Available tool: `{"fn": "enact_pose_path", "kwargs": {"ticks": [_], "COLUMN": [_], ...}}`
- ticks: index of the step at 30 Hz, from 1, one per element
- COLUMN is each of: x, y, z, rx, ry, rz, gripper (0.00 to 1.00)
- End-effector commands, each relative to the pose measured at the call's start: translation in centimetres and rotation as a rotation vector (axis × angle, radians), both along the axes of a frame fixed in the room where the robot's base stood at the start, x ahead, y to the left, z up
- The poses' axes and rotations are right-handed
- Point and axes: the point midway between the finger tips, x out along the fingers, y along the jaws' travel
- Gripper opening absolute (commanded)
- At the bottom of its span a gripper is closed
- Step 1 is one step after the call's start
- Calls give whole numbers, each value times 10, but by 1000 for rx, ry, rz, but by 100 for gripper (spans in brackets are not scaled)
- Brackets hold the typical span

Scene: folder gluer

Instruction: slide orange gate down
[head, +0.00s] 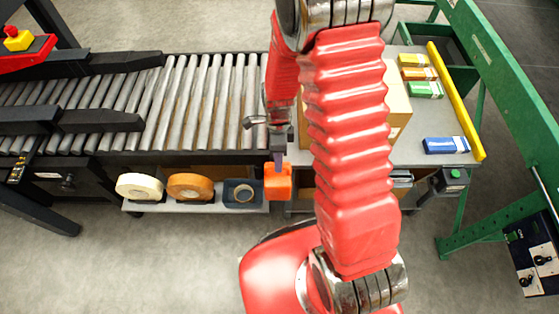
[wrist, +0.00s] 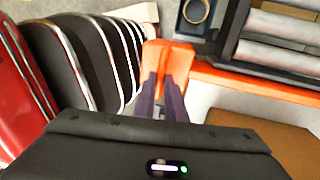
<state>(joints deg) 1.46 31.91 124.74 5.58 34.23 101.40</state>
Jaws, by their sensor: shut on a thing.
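The orange gate shows in the head view as a blocky orange handle (head: 278,184) at the front right corner of the roller conveyor. In the wrist view, the orange handle (wrist: 168,56) is at upper centre, and an orange bar (wrist: 255,82) runs right from it along the roller end. My gripper (head: 279,163) reaches down to the handle from above. Its two dark fingers (wrist: 163,88) are shut on the handle. My red arm hides part of the conveyor's right end and the gate's far part in the head view.
The roller conveyor (head: 200,100) lies to the left. A shelf below its front edge holds a cream tape roll (head: 140,186), an orange roll (head: 190,186) and a dark holder (head: 243,193). A cardboard box (head: 398,110) stands behind my arm, beside small cartons and a yellow rail (head: 455,100).

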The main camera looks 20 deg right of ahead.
Motion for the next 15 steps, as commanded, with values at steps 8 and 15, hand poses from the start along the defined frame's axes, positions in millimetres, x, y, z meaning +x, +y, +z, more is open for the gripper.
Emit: {"fn": "enact_pose_path", "kwargs": {"ticks": [8,15], "x": [-1,-2], "y": [0,0], "z": [-7,-34], "rx": [0,1], "ry": [4,6], "rz": [0,-1], "gripper": [0,0]}}
